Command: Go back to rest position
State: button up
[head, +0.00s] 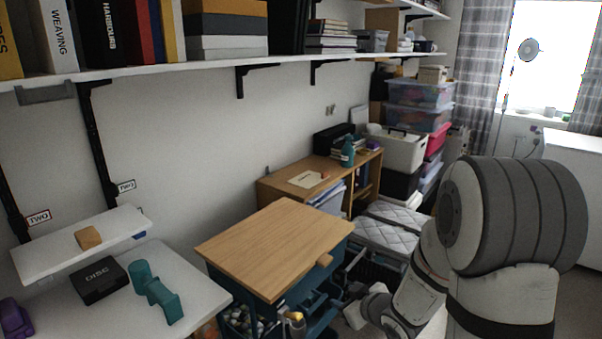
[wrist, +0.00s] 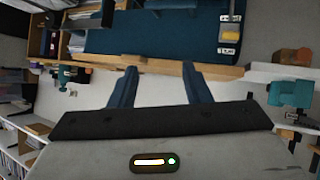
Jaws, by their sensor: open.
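My gripper shows in the wrist view (wrist: 159,78) with its two blue fingers spread apart and nothing between them. In the head view, my arm reaches down at the right, and its end is low on the floor side of the blue cart with a wooden top (head: 275,240). The fingers are too small and dark to make out there. In the wrist view, the cart's blue side (wrist: 165,35) and the wooden edge lie beyond the fingertips. I cannot tell how far the fingers are from the wood.
A white table (head: 200,285) at the left holds a teal object (head: 155,292), a black box (head: 98,280) and a purple object (head: 14,318). A raised white shelf (head: 50,258) bears a tan block (head: 88,238). Storage boxes (head: 418,105) stack at the back.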

jog(key=s+d+r+m+g+h+p, duration=0.2)
jog(key=s+d+r+m+h+p, duration=0.35)
jog(key=r, duration=0.65)
jog(key=s+a+r+m+g+p, duration=0.1)
jog(key=s+r+g, duration=0.2)
jog(key=s, duration=0.6)
jog(key=s+a+r+m+g+p, duration=0.1)
jog(key=s+r+g, duration=0.1)
jog(key=s+r, duration=0.3)
jog(key=s, duration=0.4)
jog(key=shift+s+r+m+g+p, duration=0.3)
jog(key=shift+s+m+g+p, duration=0.05)
jog(key=shift+g, duration=0.05)
